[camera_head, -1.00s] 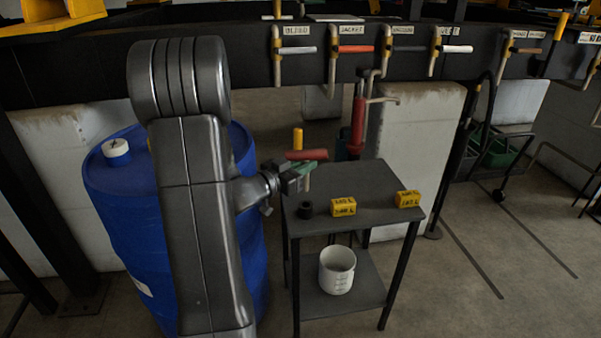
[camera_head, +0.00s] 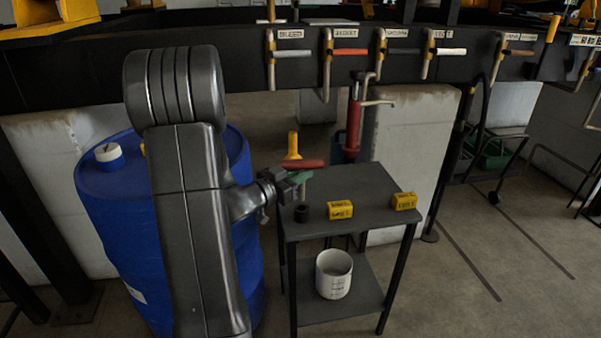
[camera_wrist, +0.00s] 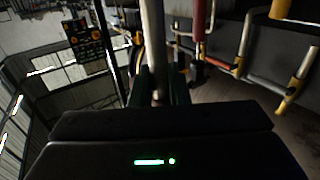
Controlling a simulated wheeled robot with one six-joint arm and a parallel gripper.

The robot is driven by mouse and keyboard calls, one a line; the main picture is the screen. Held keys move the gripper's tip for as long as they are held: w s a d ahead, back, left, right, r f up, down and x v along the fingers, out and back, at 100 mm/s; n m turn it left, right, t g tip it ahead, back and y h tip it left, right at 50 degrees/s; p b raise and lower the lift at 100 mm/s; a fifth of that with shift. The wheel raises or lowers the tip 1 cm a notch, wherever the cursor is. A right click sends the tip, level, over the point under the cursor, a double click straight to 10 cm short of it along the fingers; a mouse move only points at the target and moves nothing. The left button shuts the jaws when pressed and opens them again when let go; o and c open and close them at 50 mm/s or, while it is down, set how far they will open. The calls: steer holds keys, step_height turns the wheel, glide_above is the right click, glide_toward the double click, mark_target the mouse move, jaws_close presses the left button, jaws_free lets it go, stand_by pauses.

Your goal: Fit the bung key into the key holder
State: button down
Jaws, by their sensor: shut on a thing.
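The bung key has a red crossbar handle (camera_head: 299,164) and a pale shaft below it. My gripper (camera_head: 299,179) is shut on the key above the left part of the small table, and the shaft hangs roughly upright. In the wrist view, the pale shaft (camera_wrist: 153,45) stands between the jaws. A small black round socket (camera_head: 302,213), which looks like the key holder, stands on the tabletop beneath the key. The shaft's lower end is close above the socket; I cannot tell whether it touches or enters it.
Two yellow labelled blocks, one mid-table (camera_head: 340,209) and one at the right (camera_head: 404,201), sit on the dark table (camera_head: 350,180). A white bucket (camera_head: 334,274) stands on its lower shelf. A blue drum (camera_head: 110,205) is left. A red pump (camera_head: 354,125) and labelled pipes are behind.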

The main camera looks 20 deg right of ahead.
steer(key=shift+f+b, duration=1.9)
steer(key=shift+f, duration=1.35)
steer(key=c, duration=1.3)
jaws_free()
steer(key=p+v, duration=0.1)
steer(key=v, duration=1.3)
steer(key=shift+p, duration=0.3)
steer(key=shift+d, duration=0.1)
steer(key=b+x, duration=0.1)
steer(key=x, duration=1)
steer(key=shift+w+d, duration=0.1)
steer(key=shift+d, duration=0.1)
steer(key=shift+r, duration=0.1)
